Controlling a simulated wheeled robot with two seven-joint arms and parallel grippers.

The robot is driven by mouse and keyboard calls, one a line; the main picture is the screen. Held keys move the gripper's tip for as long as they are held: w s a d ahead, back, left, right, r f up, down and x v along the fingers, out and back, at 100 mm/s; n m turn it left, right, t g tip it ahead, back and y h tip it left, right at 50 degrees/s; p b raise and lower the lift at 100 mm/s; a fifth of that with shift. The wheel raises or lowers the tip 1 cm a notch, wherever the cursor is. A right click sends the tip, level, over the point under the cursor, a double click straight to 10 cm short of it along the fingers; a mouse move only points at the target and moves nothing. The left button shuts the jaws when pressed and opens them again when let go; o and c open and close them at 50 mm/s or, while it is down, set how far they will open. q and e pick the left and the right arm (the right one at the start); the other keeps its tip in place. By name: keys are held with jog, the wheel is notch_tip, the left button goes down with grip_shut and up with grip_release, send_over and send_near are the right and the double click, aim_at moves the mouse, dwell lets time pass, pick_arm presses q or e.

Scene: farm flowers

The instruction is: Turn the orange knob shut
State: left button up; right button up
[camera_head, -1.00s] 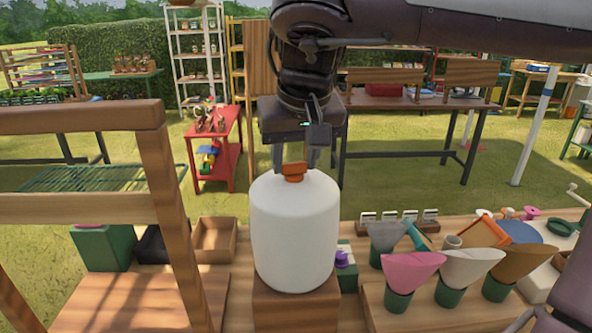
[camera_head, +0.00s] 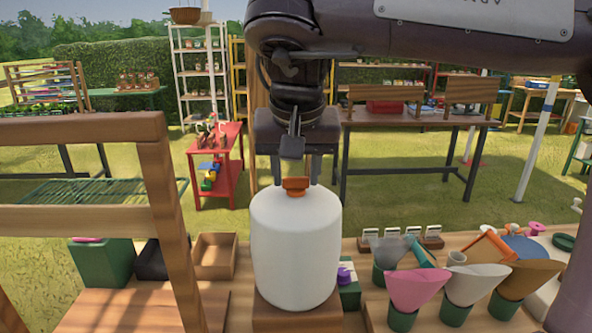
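The orange knob (camera_head: 296,186) sits on top of a white rounded tank (camera_head: 296,245), which stands upright on a wooden block (camera_head: 297,318). My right gripper (camera_head: 296,172) points down from above, its two fingers apart, one on each side of the knob's upper part. I cannot tell whether the fingers touch the knob; a gap shows between them, and they look open. My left gripper is not in view.
A wooden frame (camera_head: 155,185) stands close on the left. Pink, white and brown cones in green pots, such as the pink cone (camera_head: 414,288), stand to the right. An open wooden box (camera_head: 215,255) and a green box (camera_head: 101,262) lie left of the tank.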

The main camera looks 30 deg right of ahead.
jog(key=o, duration=0.4)
jog(key=p+v, duration=0.6)
jog(key=v, duration=0.1)
jog(key=shift+r+p, duration=0.35)
jog(key=shift+p, duration=0.05)
jog(key=shift+s+a, duration=0.1)
